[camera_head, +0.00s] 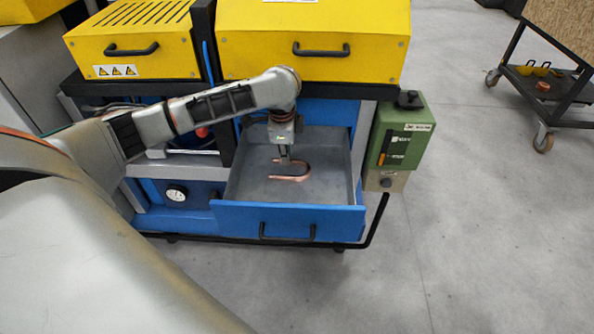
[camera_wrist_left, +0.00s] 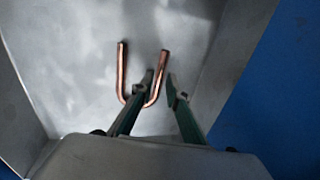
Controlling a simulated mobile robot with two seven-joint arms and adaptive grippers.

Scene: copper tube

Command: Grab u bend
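The U bend (camera_head: 294,178) is a copper tube lying in the open grey drawer (camera_head: 255,186). In the left wrist view the U bend (camera_wrist_left: 121,72) has its two legs pointing away from the gripper and its curve nearest. My left gripper (camera_head: 284,154) reaches down into the drawer just above the tube. In the left wrist view its fingers (camera_wrist_left: 160,84) are apart, with the tube's right leg showing in the gap between them. The left finger covers part of the curve. I cannot tell whether either finger touches the tube. My right gripper is not in view.
The drawer's blue front (camera_head: 290,218) and grey side walls surround the tube. A green box (camera_head: 398,135) stands just right of the drawer. Yellow machine housings (camera_head: 313,40) rise behind. A cart (camera_head: 545,85) is at the far right, with clear floor before it.

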